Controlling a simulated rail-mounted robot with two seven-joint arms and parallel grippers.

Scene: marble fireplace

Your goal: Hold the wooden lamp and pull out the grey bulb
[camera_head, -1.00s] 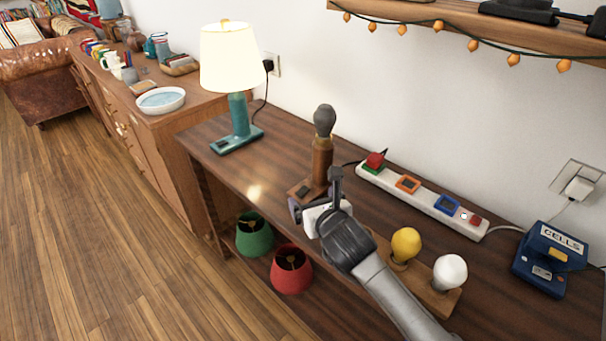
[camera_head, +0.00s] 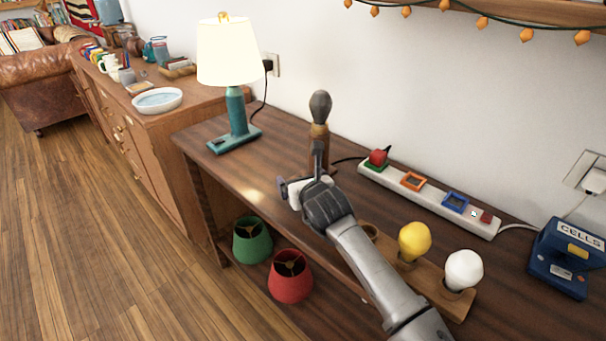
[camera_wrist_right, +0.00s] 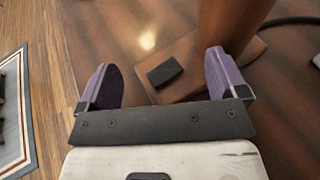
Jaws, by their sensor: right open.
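The wooden lamp (camera_head: 319,146) stands upright on the dark wood table, with the grey bulb (camera_head: 320,107) in its top. My right gripper (camera_head: 300,176) is just in front of the lamp and hides its lower part in the head view. In the right wrist view, my right gripper (camera_wrist_right: 165,80) is open, with its two purple-padded fingers apart. The wooden lamp's post (camera_wrist_right: 228,25) rises beyond the right finger, and its square base with a black switch lies beyond the fingers. Nothing is held. My left gripper is not in view.
A lit teal lamp (camera_head: 237,112) stands at left. A white power strip (camera_head: 430,200) lies behind. A wooden holder (camera_head: 461,305) carries a yellow bulb (camera_head: 414,240) and a white bulb (camera_head: 464,268). A blue box (camera_head: 562,262) is at right. Green (camera_head: 252,240) and red shades (camera_head: 290,276) sit below.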

